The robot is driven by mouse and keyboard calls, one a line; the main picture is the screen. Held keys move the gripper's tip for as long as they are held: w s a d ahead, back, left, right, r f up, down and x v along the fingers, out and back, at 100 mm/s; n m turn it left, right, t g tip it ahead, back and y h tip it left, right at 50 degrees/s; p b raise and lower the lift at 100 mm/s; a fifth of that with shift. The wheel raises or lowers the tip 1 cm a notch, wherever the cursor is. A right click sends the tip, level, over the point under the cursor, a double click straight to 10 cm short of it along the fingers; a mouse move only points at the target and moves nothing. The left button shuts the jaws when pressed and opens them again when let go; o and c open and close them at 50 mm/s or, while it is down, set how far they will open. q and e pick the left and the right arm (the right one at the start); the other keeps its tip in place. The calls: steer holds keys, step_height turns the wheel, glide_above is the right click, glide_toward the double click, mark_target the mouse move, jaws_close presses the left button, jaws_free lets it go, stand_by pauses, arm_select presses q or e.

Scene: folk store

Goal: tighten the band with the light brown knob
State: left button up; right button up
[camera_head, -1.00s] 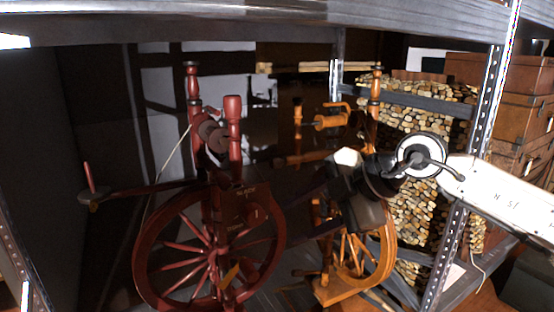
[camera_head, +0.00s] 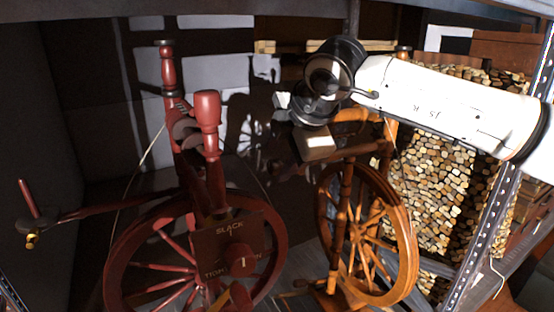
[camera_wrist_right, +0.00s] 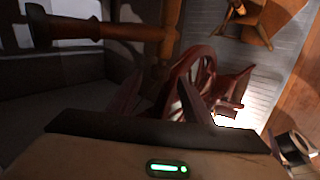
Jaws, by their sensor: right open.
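A dark red spinning wheel (camera_head: 272,220) stands at left. Its front panel (camera_head: 207,246) carries the word SLACK at the top and a partly readable word, seemingly TIGHT, lower down. A round red knob (camera_head: 241,262) sits on the panel. A light brown knob-like part (camera_head: 239,296) shows just below it, near the bottom edge; its full shape is unclear. My right gripper (camera_head: 279,172) is open and empty, above and right of the panel, apart from both knobs. Its fingers (camera_wrist_right: 162,84) frame part of the red wheel in the wrist view. My left gripper is out of view.
An orange-brown spinning wheel (camera_head: 403,225) stands close beneath and right of my right arm. A metal shelf post (camera_head: 483,245) and stacked logs (camera_head: 440,190) are at right. A red crank handle (camera_head: 29,198) is at far left. A shelf edge crosses the top.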

mark_target(274, 166)
steer(key=shift+x, duration=1.15)
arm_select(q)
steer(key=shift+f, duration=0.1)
arm_select(e)
steer(key=shift+w+a+f, duration=0.1)
steer(key=shift+w+f, duration=0.1)
steer(key=shift+f, duration=0.1)
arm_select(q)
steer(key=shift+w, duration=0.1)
